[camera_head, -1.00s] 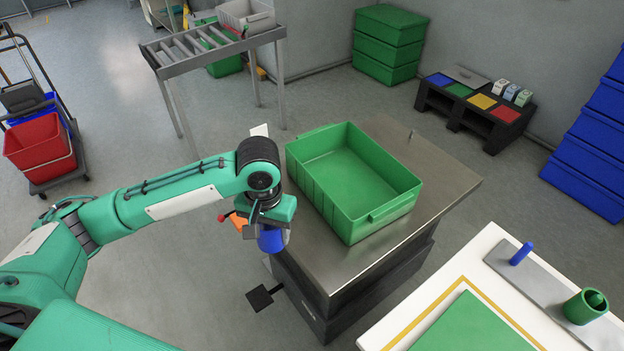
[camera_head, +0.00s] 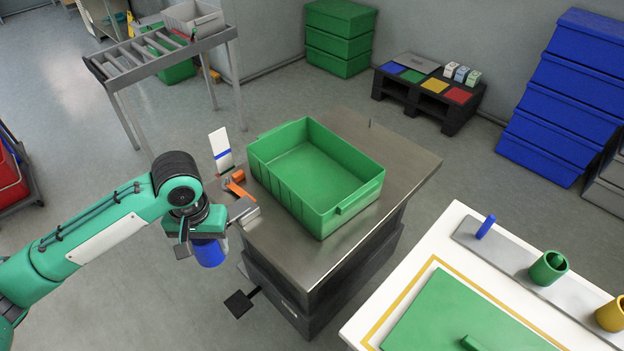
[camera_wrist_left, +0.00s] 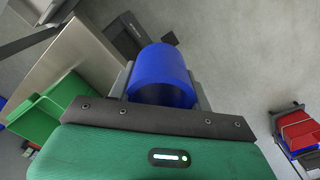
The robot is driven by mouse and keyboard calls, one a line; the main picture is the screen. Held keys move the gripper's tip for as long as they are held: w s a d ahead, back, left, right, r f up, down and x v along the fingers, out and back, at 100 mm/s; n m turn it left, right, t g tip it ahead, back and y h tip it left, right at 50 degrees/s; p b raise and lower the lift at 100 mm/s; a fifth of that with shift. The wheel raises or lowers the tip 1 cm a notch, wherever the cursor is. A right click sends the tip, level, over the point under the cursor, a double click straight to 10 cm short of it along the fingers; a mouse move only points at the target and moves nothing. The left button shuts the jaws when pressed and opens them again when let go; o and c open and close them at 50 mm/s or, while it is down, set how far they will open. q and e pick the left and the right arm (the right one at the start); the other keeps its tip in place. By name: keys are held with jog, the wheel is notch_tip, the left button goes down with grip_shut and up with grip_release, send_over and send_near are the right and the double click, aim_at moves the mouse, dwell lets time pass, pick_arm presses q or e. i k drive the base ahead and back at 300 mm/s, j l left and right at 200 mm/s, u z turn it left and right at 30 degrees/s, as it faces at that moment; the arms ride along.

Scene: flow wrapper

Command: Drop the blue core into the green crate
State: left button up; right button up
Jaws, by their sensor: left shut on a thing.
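The blue core (camera_head: 209,253) is a short hollow cylinder held below my left gripper (camera_head: 207,238), at the left side of the steel table. In the left wrist view the blue core (camera_wrist_left: 162,76) sits between the two grey fingers of my left gripper (camera_wrist_left: 161,92), which is shut on it. The green crate (camera_head: 316,176) stands open and looks empty on the steel table, to the right of my left gripper. The green crate's corner also shows in the left wrist view (camera_wrist_left: 45,115). My right gripper is not in view.
The steel table (camera_head: 378,215) has bare room around the crate. An orange-handled item (camera_head: 238,186) and a white upright panel (camera_head: 221,150) are at its left edge. A white table (camera_head: 400,300) with a blue peg (camera_head: 485,227) and a green cup (camera_head: 548,268) is at front right.

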aim_at(307, 183)
jog(key=z, duration=0.85)
jog(key=i+j+z, duration=0.1)
jog(key=j+z, duration=0.3)
jog(key=j, duration=0.2)
jog(key=j+z, duration=0.35)
jog(key=j, duration=0.8)
